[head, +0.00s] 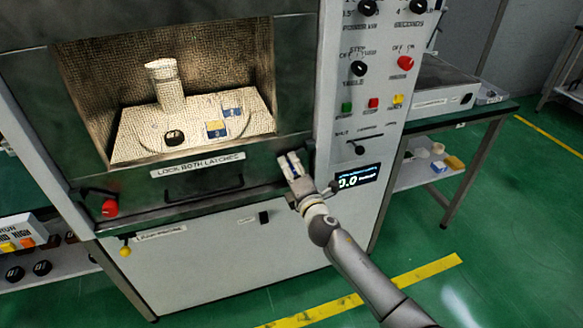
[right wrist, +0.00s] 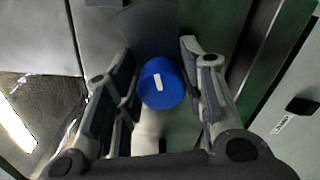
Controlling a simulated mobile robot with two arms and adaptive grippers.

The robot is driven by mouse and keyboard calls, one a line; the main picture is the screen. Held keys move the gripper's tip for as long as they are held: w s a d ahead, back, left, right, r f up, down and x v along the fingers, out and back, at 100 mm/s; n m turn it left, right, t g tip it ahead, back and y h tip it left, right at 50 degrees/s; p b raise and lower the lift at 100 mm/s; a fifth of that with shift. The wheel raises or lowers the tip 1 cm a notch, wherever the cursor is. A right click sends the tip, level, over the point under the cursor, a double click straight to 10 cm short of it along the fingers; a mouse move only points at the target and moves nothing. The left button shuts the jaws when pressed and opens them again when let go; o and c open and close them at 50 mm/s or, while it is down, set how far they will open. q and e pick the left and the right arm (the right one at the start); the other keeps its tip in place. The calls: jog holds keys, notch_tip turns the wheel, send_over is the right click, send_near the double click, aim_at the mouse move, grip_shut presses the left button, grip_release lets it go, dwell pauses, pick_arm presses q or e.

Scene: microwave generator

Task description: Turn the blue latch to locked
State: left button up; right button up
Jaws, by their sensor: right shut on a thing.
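The blue latch (right wrist: 160,88) is a round knob with a short white mark, close to upright in the right wrist view. It sits between the fingers of my right gripper (right wrist: 160,80), which is shut on it. In the head view my right gripper (head: 291,165) is at the lower right corner of the microwave door, and its fingers largely hide the latch there. A red latch (head: 109,208) is at the door's lower left. The label "LOCK BOTH LATCHES" (head: 198,165) is on the door. My left gripper is not in view.
The door has a dark handle (head: 203,192) below its window. A control panel with knobs, buttons and a lit display (head: 357,177) is right of my gripper. A side table (head: 490,108) stands at the right. Green floor is open in front.

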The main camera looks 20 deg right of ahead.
jog(key=shift+f+n, duration=0.25)
jog(key=shift+n, duration=0.65)
jog(key=o, duration=0.7)
jog(key=shift+o, duration=1.1)
jog(key=shift+r, duration=0.15)
jog(key=s, duration=1.2)
jog(key=shift+d, duration=0.25)
